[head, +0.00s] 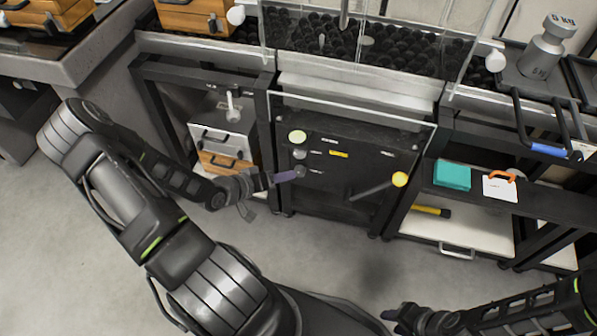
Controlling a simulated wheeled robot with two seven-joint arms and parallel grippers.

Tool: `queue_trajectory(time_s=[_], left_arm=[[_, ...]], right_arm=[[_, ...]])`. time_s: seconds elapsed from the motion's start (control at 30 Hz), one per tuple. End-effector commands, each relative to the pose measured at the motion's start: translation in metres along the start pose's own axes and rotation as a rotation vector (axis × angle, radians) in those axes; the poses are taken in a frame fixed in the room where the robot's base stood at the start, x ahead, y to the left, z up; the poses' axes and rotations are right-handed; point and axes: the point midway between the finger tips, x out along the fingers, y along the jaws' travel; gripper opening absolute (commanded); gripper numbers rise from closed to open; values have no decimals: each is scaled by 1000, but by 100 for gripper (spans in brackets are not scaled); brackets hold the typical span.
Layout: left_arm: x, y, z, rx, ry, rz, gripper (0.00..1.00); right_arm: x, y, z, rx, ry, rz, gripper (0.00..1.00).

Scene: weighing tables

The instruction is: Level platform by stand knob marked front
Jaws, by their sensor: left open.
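A dark stand panel (345,160) stands below the clear-walled case. At its left edge are a pale green round knob (297,137), a grey knob (300,155) and a lower grey knob (300,171), one below another. Small white labels stand beside them, too small to read. A black lever with a yellow ball (399,179) is at the right. My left gripper (268,194) is open at the panel's lower left, one finger reaching close to the lower grey knob; contact cannot be told. My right gripper (393,320) is low at the front, its finger gap unclear.
The clear-walled case (365,45) holds many black balls. Drawers (225,160) stand left of the panel. A teal box (452,175) and a white card (500,188) lie on the right shelf. A steel weight (543,52) stands at the upper right. The floor in front is clear.

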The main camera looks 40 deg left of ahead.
Motion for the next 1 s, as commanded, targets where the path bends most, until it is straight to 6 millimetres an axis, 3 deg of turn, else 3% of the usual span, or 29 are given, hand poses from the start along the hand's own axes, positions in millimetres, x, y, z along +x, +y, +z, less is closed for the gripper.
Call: queue_trajectory(time_s=[0.23,0.6,1.0], left_arm=[[16,-1,2,1,-1,1,54],[70,-1,2,2,-1,1,54],[78,0,0,1,0,-1,54]], right_arm=[[6,4,-2,2,4,2,36],[22,14,-8,10,18,8,36],[23,15,-8,11,20,9,36]])
